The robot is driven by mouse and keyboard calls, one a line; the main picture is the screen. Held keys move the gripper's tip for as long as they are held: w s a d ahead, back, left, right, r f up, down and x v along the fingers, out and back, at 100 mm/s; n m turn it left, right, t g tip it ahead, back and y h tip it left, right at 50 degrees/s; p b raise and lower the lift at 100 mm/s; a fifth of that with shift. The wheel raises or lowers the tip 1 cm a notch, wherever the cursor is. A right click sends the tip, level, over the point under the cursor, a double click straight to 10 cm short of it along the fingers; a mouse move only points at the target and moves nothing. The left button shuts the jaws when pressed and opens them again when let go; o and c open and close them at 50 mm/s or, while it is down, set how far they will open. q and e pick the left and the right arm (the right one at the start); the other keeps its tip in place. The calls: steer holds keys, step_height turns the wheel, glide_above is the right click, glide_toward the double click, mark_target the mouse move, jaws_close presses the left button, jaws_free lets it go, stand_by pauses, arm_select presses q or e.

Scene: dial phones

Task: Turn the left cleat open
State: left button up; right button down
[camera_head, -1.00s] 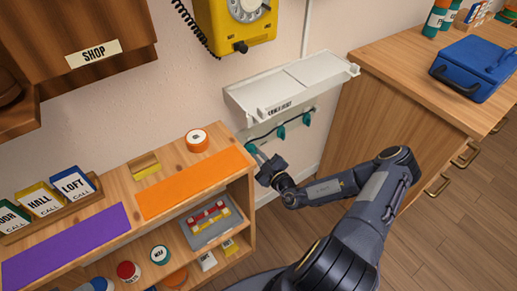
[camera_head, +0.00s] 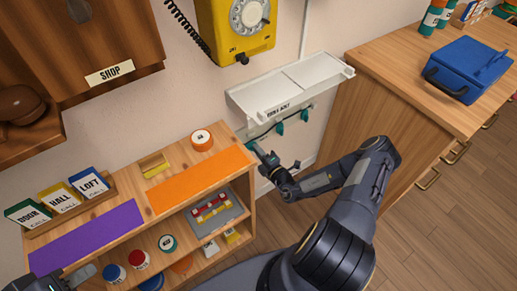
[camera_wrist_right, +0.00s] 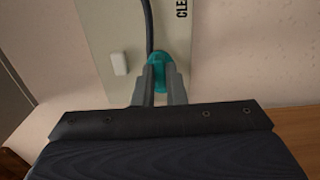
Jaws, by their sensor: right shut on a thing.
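A row of teal cleats is on a pale panel (camera_wrist_right: 105,40) under the white shelf (camera_head: 290,88) on the wall. In the head view, the middle cleat (camera_head: 280,128) and the right cleat (camera_head: 305,115) show clear of my gripper. The left cleat is mostly hidden there by my right gripper (camera_head: 257,148). In the right wrist view, the teal cleat (camera_wrist_right: 158,62) sits between the two fingers of my right gripper (camera_wrist_right: 160,80), which is shut on it. A dark cord runs up from it. My left gripper (camera_head: 77,278) shows only partly at the bottom left.
A wooden shelf unit with a purple mat (camera_head: 85,238) and an orange mat (camera_head: 202,180) stands left of my right gripper. A wooden counter (camera_head: 400,95) with a blue box (camera_head: 467,70) stands at right. A yellow phone (camera_head: 235,28) hangs above.

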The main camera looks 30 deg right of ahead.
steer(key=n+p, duration=0.1)
steer(key=n, duration=0.4)
steer(key=shift+p, duration=0.35)
steer(key=shift+f, duration=0.1)
stand_by(0.3)
steer(key=c, duration=1.5)
jaws_free()
steer(key=s, duration=0.8)
steer(key=shift+d, duration=0.3)
